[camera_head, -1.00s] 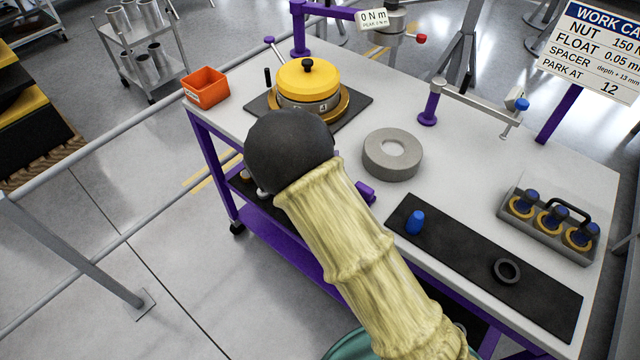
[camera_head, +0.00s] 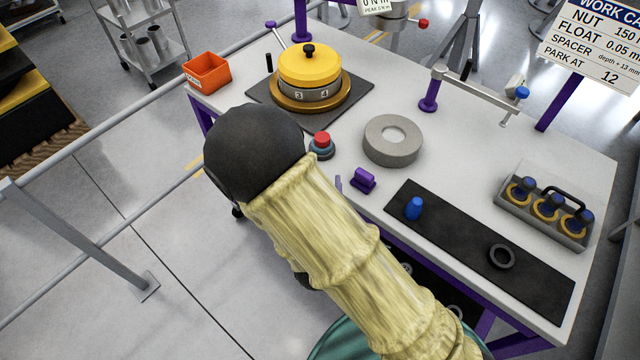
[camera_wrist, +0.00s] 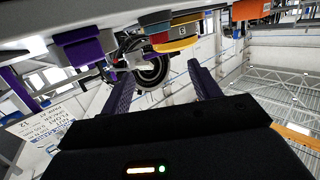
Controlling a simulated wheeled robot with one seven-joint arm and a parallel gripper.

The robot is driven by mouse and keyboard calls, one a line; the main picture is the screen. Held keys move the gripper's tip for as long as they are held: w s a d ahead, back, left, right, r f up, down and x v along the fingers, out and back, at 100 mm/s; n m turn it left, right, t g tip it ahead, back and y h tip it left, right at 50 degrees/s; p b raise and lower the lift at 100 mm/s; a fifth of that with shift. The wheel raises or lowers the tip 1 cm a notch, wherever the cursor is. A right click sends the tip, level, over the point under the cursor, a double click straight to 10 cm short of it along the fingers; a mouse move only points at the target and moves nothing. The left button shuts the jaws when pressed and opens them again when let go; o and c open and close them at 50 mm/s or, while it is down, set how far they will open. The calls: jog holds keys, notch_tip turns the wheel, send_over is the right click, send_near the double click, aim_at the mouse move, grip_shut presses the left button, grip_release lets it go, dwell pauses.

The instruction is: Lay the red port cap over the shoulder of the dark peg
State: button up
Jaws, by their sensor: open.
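A red cap-like piece (camera_head: 321,139) sits on a dark teal round base near the table's front edge in the head view, just right of my arm. I cannot tell for certain that it is the port cap. A thin dark upright peg (camera_head: 268,62) stands at the left of the yellow-topped round fixture (camera_head: 309,66). My gripper (camera_wrist: 165,88) shows in the wrist view with its two purple fingers apart and nothing clearly between them. In the head view my arm hides the gripper. In the wrist view the table appears tilted at the top.
An orange bin (camera_head: 208,73) stands at the table's left corner. A grey ring (camera_head: 393,141), a purple block (camera_head: 363,180) and a black mat (camera_head: 470,260) with a blue piece (camera_head: 413,208) and dark ring (camera_head: 501,257) lie rightward. A caddy (camera_head: 545,215) stands far right.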

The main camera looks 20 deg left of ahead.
jog(key=p+v, duration=0.2)
jog(key=p, duration=0.3)
jog(key=shift+s+d+p, duration=0.1)
jog(key=shift+p, duration=0.2)
dwell(0.9)
